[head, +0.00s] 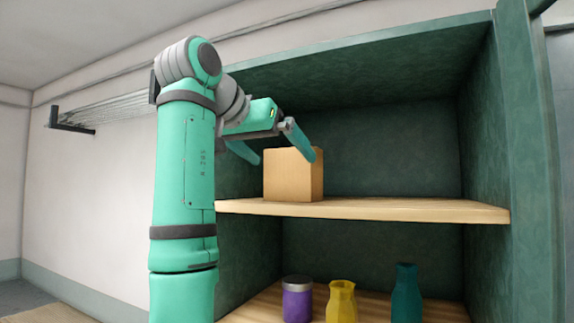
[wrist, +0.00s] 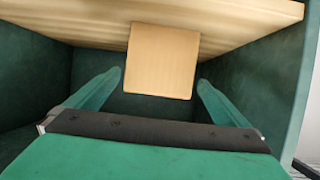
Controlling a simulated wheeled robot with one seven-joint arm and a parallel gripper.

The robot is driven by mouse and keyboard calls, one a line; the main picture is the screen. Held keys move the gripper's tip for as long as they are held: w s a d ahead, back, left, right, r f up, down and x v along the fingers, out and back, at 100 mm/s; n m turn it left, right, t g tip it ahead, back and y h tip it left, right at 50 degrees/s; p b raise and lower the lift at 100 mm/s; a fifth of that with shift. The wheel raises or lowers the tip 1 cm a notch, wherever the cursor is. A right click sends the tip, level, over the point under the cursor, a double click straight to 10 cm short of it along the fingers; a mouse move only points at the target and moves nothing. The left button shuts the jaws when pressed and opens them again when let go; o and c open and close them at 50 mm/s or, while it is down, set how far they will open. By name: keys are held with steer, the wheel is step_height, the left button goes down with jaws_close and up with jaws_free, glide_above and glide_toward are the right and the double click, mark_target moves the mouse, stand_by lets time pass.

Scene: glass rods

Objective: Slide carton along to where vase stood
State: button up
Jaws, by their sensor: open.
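The carton (head: 287,176) is a plain tan box standing upright on the upper shelf (head: 400,209), towards its left end. My gripper (head: 285,159) is open at the carton's upper part. In the head view one finger shows left of the carton and the other crosses its upper right corner. In the wrist view the carton (wrist: 162,60) appears between the fingertips of my gripper (wrist: 161,74), with a gap on each side. The upper shelf right of the carton is bare. No vase stands on it.
On the lower shelf stand a purple jar (head: 297,300) with a grey lid, a yellow vase (head: 341,302) and a teal bottle-shaped vase (head: 406,295). Green cabinet walls (head: 490,130) close the right side and back. A wall rack (head: 75,126) is at far left.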

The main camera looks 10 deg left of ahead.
steer(key=shift+v, duration=1.4)
steer(key=shift+w+d, duration=0.1)
